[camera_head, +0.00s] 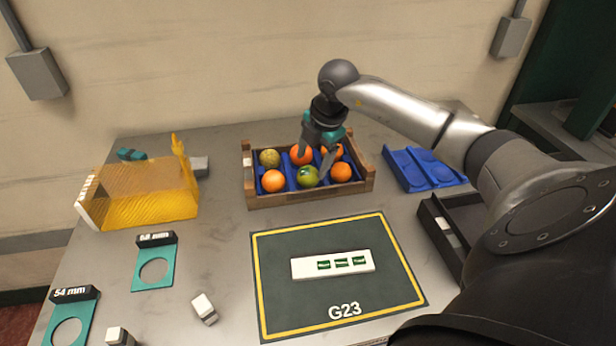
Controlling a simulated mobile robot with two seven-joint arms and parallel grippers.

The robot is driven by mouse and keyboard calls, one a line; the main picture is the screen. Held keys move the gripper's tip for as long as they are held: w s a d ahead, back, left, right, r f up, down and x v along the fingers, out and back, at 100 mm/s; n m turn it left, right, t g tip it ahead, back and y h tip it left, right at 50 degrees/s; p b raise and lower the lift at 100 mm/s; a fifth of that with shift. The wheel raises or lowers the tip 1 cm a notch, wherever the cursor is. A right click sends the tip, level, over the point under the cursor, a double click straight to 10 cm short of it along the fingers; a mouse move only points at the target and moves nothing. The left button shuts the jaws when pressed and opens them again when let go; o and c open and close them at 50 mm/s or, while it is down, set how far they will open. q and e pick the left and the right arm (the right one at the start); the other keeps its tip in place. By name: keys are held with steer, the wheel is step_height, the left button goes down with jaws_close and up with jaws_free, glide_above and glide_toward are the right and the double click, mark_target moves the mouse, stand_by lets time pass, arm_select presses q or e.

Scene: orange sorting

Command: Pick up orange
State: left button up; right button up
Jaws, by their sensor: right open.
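A wooden crate (309,194) with blue dividers stands at the back middle of the table. It holds several fruits. One orange (300,155) is in the back row, and another orange (331,151) beside it is partly hidden by my gripper. In the front row are an orange (273,181) at the left, a green fruit (308,177) in the middle and an orange (341,172) at the right. A yellowish, speckled fruit (269,158) is at the back left. My left gripper is not in view.
A yellow translucent bin (150,197) stands at the left. Teal ring gauges (154,270) and small white blocks (204,308) lie in front of it. A green mat (290,305) bears a white strip (333,264). A blue tray (424,168) and a black tray (447,240) are at the right.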

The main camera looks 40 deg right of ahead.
mark_target(311, 170)
steer(key=x, duration=0.5)
steer(key=shift+s+d, duration=0.1)
steer(key=shift+d, duration=0.1)
steer(key=shift+r, duration=0.1)
steer(key=c, duration=1.1)
steer(key=shift+o, duration=0.2)
